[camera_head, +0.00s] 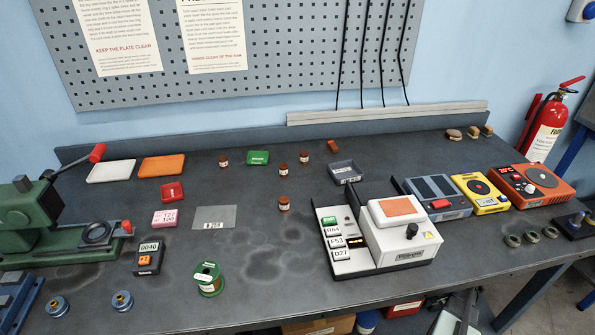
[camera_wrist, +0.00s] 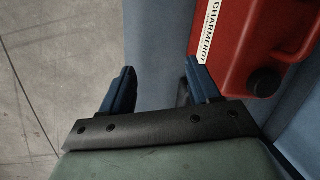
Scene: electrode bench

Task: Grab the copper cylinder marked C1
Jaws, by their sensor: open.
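Several small copper-brown cylinders with pale labels stand on the dark bench in the head view. One is at the back left (camera_head: 223,160), one at the back middle (camera_head: 283,168), one a little right of that (camera_head: 304,156), and one nearer the front (camera_head: 283,203). Their labels are too small to read, so I cannot tell which is C1. Another brown piece (camera_head: 333,147) lies farther back, with no readable mark. My gripper (camera_wrist: 160,85) shows only in the wrist view. Its two blue fingers are apart with nothing between them, away from the cylinders.
A red container (camera_wrist: 245,45) with a black cap is beside my right finger in the wrist view, over grey floor. On the bench (camera_head: 265,270), a white machine (camera_head: 400,240) stands right of the cylinders, a grey tray (camera_head: 345,172) behind it. A green press (camera_head: 45,225) is left.

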